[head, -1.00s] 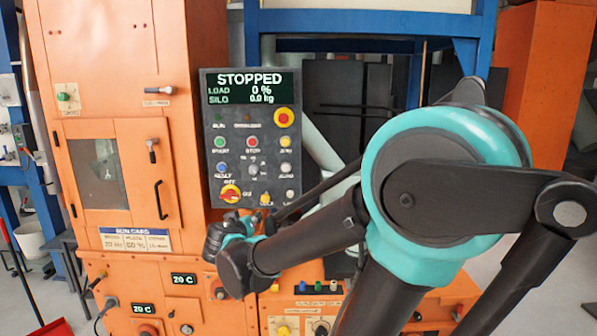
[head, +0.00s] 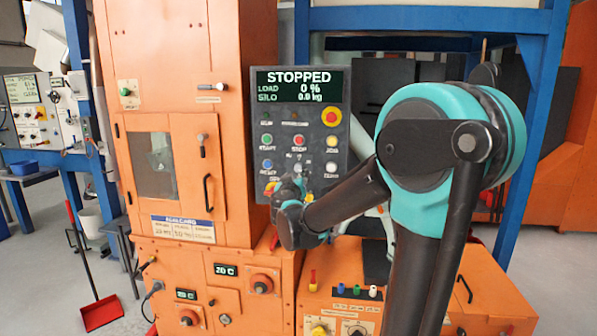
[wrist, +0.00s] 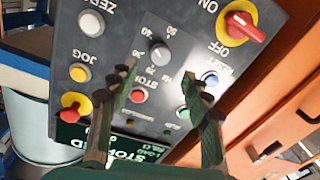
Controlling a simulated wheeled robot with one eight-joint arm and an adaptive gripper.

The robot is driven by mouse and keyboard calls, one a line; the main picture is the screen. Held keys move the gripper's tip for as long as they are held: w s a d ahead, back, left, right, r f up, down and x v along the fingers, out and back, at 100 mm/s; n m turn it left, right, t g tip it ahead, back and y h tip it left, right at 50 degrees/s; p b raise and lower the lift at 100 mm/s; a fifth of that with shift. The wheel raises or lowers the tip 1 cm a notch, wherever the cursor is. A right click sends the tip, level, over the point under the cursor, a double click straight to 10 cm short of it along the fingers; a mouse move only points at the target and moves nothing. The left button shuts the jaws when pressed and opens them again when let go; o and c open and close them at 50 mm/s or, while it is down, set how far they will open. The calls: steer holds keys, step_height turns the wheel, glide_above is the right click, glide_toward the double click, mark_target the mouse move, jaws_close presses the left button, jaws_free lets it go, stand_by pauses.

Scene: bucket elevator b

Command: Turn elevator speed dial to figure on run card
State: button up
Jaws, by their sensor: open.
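The speed dial (wrist: 160,54) is a small grey knob with a numbered scale on the dark control panel (wrist: 120,32), which appears upside down in the wrist view. My gripper (wrist: 158,82) is open and empty. Its two fingers point at the panel, with the dial between and just beyond the tips, not gripped. In the head view my gripper (head: 291,188) is in front of the panel's lower part and largely hides the dial. The run card (head: 183,229) is a white and blue label on the orange cabinet; its figures are too small to read surely.
The panel display (head: 299,86) reads STOPPED, load 0 %. Beside the dial are a red rotary switch on yellow (wrist: 245,26), a red stop button (wrist: 138,96), a blue reset button (wrist: 209,78) and a yellow jog button (wrist: 79,73). A red emergency button (head: 331,116) is at the panel's upper right.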

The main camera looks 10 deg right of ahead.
mark_target(298, 169)
steer(key=x, duration=0.7)
steer(key=shift+w+d, duration=0.1)
steer(key=shift+w, duration=0.3)
jaws_close()
